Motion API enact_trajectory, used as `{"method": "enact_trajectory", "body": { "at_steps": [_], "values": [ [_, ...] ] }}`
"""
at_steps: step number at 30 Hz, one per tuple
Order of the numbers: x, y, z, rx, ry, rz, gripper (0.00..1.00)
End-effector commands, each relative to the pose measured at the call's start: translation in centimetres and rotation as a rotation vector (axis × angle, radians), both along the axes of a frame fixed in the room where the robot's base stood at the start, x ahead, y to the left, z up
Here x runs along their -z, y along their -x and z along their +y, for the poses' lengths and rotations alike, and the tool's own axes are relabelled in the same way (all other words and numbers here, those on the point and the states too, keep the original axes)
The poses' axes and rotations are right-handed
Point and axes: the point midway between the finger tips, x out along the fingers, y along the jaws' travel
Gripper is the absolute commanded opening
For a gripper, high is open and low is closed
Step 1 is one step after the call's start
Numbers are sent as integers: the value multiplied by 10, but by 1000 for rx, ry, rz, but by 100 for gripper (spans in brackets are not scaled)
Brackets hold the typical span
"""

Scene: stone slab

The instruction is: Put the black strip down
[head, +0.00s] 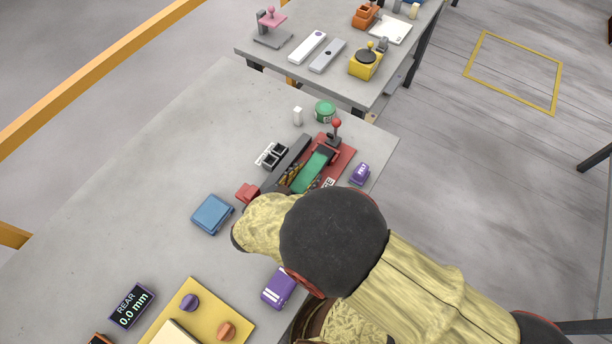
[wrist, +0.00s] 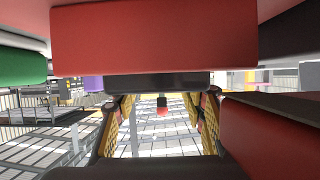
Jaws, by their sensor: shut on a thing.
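A long black strip (head: 291,154) shows in the head view, along the left side of a red fixture (head: 345,157) with a green top. My gripper (head: 289,177) is at the strip's near part, with its yellow-patterned fingers partly hidden by my arm. In the wrist view my gripper (wrist: 160,122) has a finger on each side, and a dark bar (wrist: 135,84), which looks like the strip, crosses between them. The gripper is shut on the strip. Whether the strip touches a surface below is hidden.
A red block (wrist: 150,38) is close in the wrist view. On the grey table (head: 150,180) are a blue box (head: 212,214), black-and-white blocks (head: 271,155), a green can (head: 325,111), purple items (head: 360,174) and a yellow board (head: 205,300). The table's left part is clear.

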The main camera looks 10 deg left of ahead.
Motion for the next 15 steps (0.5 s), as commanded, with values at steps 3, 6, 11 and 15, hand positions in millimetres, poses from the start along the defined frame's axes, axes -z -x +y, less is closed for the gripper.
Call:
{"method": "enact_trajectory", "body": {
  "at_steps": [3,6,11,15],
  "values": [
    [-1,0,0,-1,-1,-1,1],
    [-1,0,0,-1,-1,-1,1],
    [3,0,0,0,1,-1,1],
    [4,0,0,0,1,0,47]
  ]
}}
